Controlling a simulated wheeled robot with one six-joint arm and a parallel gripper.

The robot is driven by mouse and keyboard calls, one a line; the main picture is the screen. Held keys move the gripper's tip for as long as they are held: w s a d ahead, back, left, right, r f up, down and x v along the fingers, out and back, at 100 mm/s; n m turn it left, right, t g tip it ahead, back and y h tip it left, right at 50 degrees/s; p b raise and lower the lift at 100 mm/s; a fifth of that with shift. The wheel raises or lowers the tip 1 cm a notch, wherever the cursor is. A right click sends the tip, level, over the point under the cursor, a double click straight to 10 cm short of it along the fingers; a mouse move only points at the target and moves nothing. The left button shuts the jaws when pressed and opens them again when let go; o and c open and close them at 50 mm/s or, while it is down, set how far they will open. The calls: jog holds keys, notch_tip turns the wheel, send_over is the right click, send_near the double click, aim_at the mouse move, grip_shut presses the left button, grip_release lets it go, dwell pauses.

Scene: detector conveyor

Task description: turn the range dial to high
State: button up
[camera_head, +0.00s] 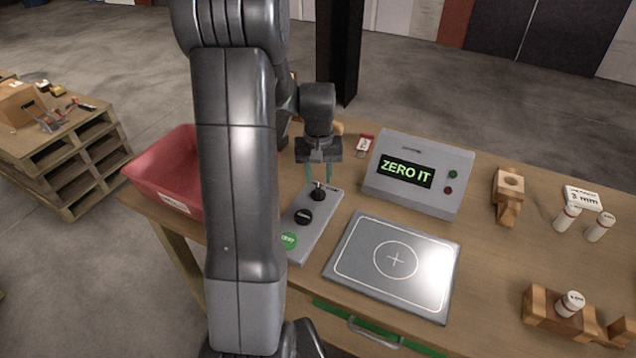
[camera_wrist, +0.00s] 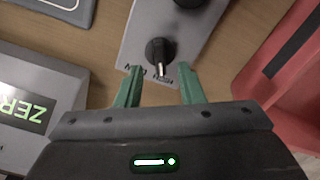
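The range dial (camera_head: 318,192) is a black knob at the far end of a grey control panel (camera_head: 323,216). In the wrist view the dial (camera_wrist: 158,50) has a pale pointer aimed down the picture, close to the right of two small printed labels. The labels are too blurred to read surely. My gripper (camera_head: 318,180) is above the dial with its green fingers pointing down. In the wrist view my gripper (camera_wrist: 160,78) is open, its fingertips apart on either side of the pointer's end.
The panel also bears another black knob (camera_head: 303,217) and a green button (camera_head: 289,240). A grey display box (camera_head: 418,173) reading "ZERO IT" stands right of the panel. A grey plate (camera_head: 394,262) lies in front of the box. A red bin (camera_head: 172,170) stands to the left.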

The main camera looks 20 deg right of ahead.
aim_at(318, 188)
jog(key=shift+f, duration=1.85)
grip_shut()
jog(key=shift+n+b, duration=0.35)
jog(key=shift+n, duration=1.45)
grip_release()
